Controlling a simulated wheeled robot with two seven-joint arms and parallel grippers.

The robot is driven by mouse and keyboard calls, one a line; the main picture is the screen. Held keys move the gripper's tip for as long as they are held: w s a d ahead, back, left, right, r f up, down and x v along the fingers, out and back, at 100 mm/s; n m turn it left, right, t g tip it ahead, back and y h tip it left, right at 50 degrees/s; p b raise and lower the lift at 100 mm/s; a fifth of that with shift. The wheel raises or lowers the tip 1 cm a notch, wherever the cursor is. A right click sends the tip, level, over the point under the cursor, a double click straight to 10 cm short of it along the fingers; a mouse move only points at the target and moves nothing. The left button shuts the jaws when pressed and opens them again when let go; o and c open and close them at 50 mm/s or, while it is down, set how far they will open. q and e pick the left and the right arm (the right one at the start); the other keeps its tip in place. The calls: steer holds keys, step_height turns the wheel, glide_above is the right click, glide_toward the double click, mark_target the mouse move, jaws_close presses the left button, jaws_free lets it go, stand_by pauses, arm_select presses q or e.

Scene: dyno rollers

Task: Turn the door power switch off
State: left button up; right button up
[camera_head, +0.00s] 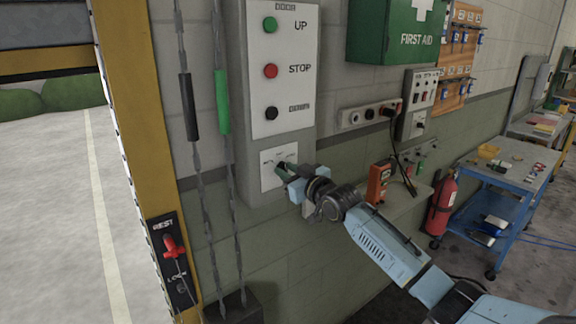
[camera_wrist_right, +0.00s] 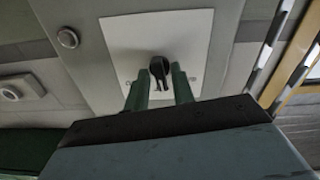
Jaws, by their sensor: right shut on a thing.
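The door control box (camera_head: 243,100) is a tall grey panel on the wall with a green UP button (camera_head: 270,24), a red STOP button (camera_head: 270,71) and a black button (camera_head: 271,113). Below them is a white switch plate (camera_head: 268,180), also in the right wrist view (camera_wrist_right: 195,28). The black rotary power switch (camera_wrist_right: 160,70) sits in the plate's middle. My right gripper (camera_head: 286,168) reaches it from the right. In the wrist view its green fingers (camera_wrist_right: 160,88) are either side of the switch knob, shut on it. The small plate markings are not readable. My left gripper is out of view.
Cords with a black grip (camera_head: 188,106) and a green grip (camera_head: 222,100) hang left of the box. A yellow door frame (camera_head: 135,120) carries a red lever (camera_head: 172,246). A socket strip (camera_head: 369,115), fire extinguisher (camera_head: 441,205) and blue cart (camera_head: 497,200) are to the right.

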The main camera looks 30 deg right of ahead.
steer(key=shift+m+p, duration=0.35)
steer(key=shift+m, duration=0.45)
steer(key=o, duration=0.7)
steer(key=shift+s, duration=0.1)
steer(key=s, duration=0.4)
steer(key=s+b, duration=0.1)
steer(key=s, duration=0.3)
steer(key=s+d, duration=0.1)
steer(key=s, duration=0.4)
